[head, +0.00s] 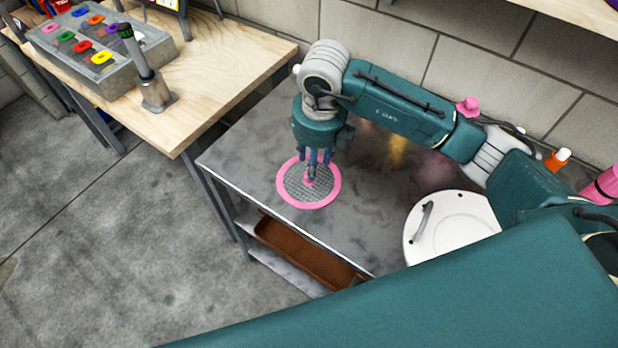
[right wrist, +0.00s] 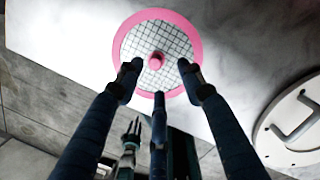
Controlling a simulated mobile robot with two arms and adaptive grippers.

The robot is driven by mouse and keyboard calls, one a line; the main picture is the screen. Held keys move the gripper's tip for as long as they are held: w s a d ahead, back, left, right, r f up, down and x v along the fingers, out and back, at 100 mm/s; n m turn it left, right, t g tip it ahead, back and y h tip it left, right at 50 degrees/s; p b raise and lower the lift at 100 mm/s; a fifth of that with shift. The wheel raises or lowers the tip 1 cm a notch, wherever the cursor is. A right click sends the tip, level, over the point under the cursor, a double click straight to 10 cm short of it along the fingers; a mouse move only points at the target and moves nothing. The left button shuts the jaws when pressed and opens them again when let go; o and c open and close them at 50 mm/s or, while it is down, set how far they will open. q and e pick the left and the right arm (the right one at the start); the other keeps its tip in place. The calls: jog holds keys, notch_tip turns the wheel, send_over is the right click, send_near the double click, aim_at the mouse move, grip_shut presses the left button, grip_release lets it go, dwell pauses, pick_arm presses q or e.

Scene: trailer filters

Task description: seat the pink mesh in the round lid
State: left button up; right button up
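The pink mesh is a round grey grid with a pink rim (head: 327,197) and a small pink knob at its centre. It lies on the grey metal table near its left end, and shows at the top of the right wrist view (right wrist: 193,30). My right gripper (head: 311,172) points down over the mesh's middle. Its fingers are spread and the knob shows between the tips, not visibly gripped. The white round lid (head: 462,232) with a grey bar handle lies to the right, partly hidden by my arm, and shows in the right wrist view (right wrist: 292,150).
A brown tray (head: 305,253) sits on the shelf below the metal table. An orange bottle (head: 556,161) stands by the wall.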

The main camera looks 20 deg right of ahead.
jog(key=shift+a+f, duration=0.1)
jog(key=shift+f, duration=0.2)
jog(key=f, duration=0.1)
jog(key=f+p, duration=0.1)
jog(key=f, duration=0.2)
jog(key=shift+w+a+f+p, duration=0.15)
jog(key=shift+w+a+p, duration=0.2)
jog(key=shift+p, duration=0.05)
jog(key=shift+f, duration=0.25)
pick_arm(q)
jog(key=shift+s+r, duration=0.75)
jog(key=shift+r, duration=0.15)
pick_arm(e)
grip_shut()
